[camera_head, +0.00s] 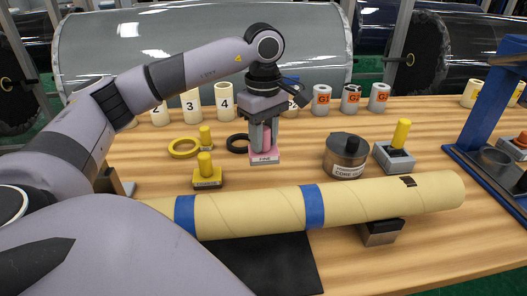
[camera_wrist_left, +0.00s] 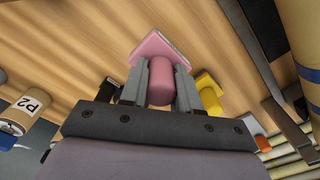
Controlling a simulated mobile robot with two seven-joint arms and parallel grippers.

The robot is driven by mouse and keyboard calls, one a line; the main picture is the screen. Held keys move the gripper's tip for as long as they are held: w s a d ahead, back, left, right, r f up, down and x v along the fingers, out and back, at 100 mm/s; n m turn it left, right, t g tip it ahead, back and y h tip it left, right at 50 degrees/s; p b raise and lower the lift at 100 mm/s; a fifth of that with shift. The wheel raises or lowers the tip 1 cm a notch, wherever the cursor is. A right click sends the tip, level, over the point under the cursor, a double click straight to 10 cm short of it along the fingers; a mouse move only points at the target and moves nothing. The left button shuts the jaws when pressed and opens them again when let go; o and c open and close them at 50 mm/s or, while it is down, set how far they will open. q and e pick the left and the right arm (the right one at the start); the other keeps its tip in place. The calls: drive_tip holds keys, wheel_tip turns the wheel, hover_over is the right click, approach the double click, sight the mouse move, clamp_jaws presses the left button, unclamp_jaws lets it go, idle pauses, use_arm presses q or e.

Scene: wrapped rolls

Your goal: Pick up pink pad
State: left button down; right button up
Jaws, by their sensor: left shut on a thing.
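The pink pad (camera_head: 264,157) has a pink base marked "FINE" and a rounded pink handle. My left gripper (camera_head: 264,138) is shut on its handle and points down. In the left wrist view the pad's handle (camera_wrist_left: 161,82) sits between the two grey fingers (camera_wrist_left: 158,92), with the flat base beyond the fingertips. In the head view the pad is above the wooden table, behind the long cardboard tube; I cannot tell whether its base touches the table. My right gripper is in neither view.
A long tan tube (camera_head: 390,197) with blue bands lies across the front. Yellow-handled blocks (camera_head: 207,177), a yellow ring (camera_head: 184,148), a black ring (camera_head: 237,143) and a round tin (camera_head: 345,158) stand nearby. Numbered rolls (camera_head: 191,107) line the back. A blue stand (camera_head: 483,110) is right.

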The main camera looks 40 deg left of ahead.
use_arm(q)
wheel_tip(320, 180, up, 14)
drive_tip(key=p, duration=0.4)
drive_tip(key=shift+r, duration=0.15)
drive_tip(key=c, duration=1.5)
unclamp_jaws()
drive_tip(key=shift+c, duration=1.2)
